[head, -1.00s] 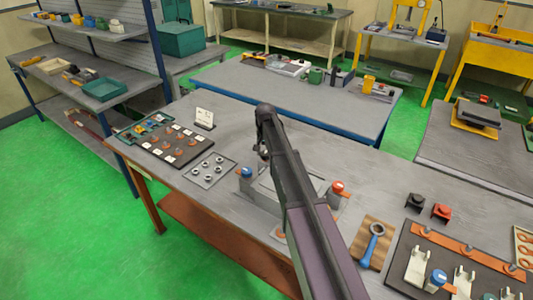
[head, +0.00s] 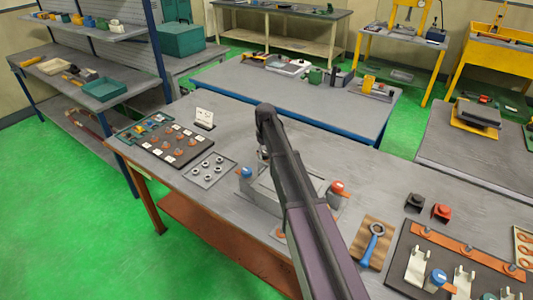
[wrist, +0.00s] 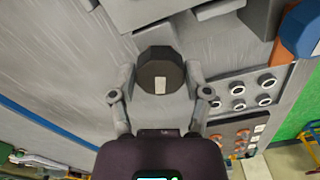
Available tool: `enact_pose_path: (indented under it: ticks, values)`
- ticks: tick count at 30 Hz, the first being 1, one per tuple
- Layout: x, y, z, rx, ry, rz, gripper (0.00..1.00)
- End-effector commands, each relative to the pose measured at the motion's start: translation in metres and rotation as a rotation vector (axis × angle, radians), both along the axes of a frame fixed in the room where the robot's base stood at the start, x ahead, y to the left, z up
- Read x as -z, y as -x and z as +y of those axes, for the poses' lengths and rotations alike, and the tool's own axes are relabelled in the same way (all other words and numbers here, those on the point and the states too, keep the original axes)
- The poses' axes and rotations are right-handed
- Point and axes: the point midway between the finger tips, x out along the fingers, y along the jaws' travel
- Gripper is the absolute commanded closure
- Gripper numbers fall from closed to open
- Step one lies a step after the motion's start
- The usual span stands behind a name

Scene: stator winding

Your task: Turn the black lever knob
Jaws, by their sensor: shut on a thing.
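The black lever knob (wrist: 160,64) is a dark, many-sided cap with a small white mark on its face, in the upper middle of the wrist view. My gripper (wrist: 161,76) has one finger on each side of it and is shut on it. In the head view my own arm hides the knob and most of the gripper. The grey fixture (head: 262,198) shows there in part, on the bench beside my arm.
A blue-topped part (head: 246,172) and a red-topped part (head: 337,187) stand at the fixture's two sides. A tray of metal rings (head: 207,171) lies to the left. A blue wrench (head: 372,243) lies on a wooden board to the right. The bench behind the fixture is mostly clear.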

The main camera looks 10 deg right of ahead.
Motion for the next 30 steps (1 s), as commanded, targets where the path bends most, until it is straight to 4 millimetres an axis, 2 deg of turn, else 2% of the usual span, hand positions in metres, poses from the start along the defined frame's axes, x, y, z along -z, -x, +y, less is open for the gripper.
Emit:
enact_pose_path:
  ticks: [6,12,29,30]
  values:
    - [0.0007,0.0017,0.0008,-0.162,-0.003,0.004,0.85]
    - [0.0007,0.0018,0.0009,-0.251,-0.002,0.004,0.85]
    - [0.0007,0.0018,0.0012,-0.287,-0.004,0.003,0.85]
    - [0.0007,0.0019,0.0013,-0.287,-0.004,0.003,0.26]
